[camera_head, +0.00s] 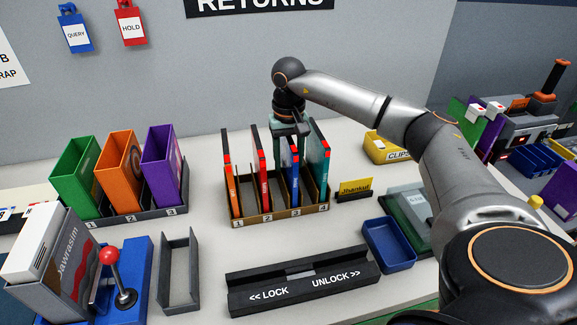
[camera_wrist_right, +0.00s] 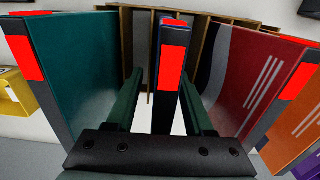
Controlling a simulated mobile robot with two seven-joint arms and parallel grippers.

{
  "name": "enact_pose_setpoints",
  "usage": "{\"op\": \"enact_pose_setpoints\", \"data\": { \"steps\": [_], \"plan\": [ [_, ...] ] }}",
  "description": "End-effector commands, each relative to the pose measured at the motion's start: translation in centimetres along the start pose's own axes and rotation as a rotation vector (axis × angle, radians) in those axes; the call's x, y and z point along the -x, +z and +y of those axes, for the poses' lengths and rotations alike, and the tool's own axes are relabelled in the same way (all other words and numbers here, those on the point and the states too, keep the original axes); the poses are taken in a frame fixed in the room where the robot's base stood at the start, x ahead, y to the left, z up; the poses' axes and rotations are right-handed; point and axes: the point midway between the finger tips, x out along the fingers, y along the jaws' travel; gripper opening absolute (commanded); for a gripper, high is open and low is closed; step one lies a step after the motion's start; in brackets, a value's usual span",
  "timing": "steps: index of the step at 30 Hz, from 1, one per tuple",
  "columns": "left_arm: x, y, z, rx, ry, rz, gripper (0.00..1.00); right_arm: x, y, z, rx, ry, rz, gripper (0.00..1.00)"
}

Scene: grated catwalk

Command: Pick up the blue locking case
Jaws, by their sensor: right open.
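The blue locking case (camera_head: 288,172) stands upright in slot 3 of a brown divided rack (camera_head: 250,217), between a red case (camera_head: 263,180) and a teal case (camera_head: 318,165). My right gripper (camera_head: 289,140) is over the rack at the blue case's upper end, pointing down. In the right wrist view, the case's dark edge with red blocks (camera_wrist_right: 172,75) lies between the two open green fingers (camera_wrist_right: 163,85). Gaps show beside it, so I see no grip. The gripper hides part of the case's top in the head view. My left gripper is not in view.
The teal case (camera_wrist_right: 85,70) and red case (camera_wrist_right: 250,80) stand close on either side of the fingers. An orange case (camera_head: 232,185) fills slot 1. A lock/unlock device (camera_head: 300,285) lies in front; a blue tray (camera_head: 388,243) sits to the right.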

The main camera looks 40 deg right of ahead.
Motion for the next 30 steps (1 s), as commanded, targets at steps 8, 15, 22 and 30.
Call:
{"op": "enact_pose_setpoints", "data": {
  "steps": [8,15,22,30],
  "plan": [
    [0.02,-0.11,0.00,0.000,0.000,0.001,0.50,-1.20,-0.01,-0.01,0.000,-0.001,0.001,0.53],
    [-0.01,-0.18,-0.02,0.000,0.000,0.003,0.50,-1.17,-0.01,-0.01,0.000,-0.001,0.001,0.36],
    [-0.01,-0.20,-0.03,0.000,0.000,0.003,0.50,-1.15,-0.01,-0.02,0.000,-0.001,0.001,0.10],
    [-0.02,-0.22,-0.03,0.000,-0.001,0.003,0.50,-1.14,-0.01,-0.01,0.000,-0.001,0.001,0.00]
  ]
}}
